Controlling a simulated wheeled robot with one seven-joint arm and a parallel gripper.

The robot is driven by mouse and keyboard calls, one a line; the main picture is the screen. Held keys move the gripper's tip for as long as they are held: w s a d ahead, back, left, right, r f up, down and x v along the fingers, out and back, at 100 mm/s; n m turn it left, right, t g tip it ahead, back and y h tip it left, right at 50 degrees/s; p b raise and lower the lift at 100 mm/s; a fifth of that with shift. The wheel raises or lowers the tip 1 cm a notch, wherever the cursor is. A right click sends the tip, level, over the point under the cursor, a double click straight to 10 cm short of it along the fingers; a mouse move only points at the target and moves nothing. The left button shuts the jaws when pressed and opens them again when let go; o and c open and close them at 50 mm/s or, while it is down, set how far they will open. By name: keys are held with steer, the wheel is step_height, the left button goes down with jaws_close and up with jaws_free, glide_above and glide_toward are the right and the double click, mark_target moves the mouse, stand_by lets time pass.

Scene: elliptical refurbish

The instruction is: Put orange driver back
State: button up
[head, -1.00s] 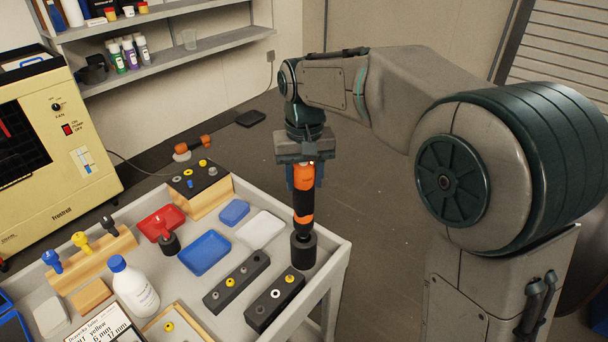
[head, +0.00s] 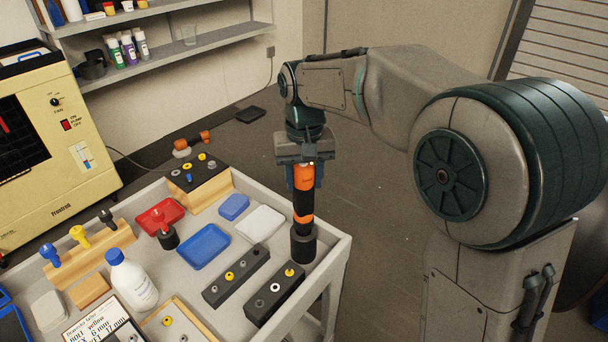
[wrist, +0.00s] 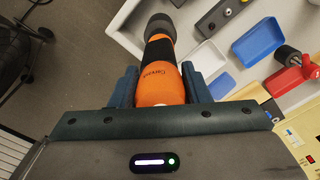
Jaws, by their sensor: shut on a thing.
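The orange driver (head: 304,178) has an orange and black body and stands upright near the right edge of the cart. My gripper (head: 304,170) is shut around its upper orange part from above. The driver's lower end meets a dark round holder (head: 303,245) on the cart top; I cannot tell how deep it sits. In the wrist view the driver (wrist: 160,75) lies between the two fingers, with the dark round piece (wrist: 155,25) at its far end.
The cart (head: 335,250) carries two black blocks with fittings (head: 275,295), a blue tray (head: 203,250), a white tray (head: 260,223), a red tray (head: 150,220) and a white bottle (head: 133,280). A yellow machine (head: 60,140) stands at left. Floor right of the cart is clear.

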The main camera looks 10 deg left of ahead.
steer(key=shift+f, duration=0.5)
steer(key=shift+f+b, duration=0.4)
steer(key=o, duration=1.5)
steer(key=shift+c, duration=0.2)
step_height(320, 180, up, 14)
steer(key=shift+f+p, duration=0.1)
steer(key=shift+p, duration=0.4)
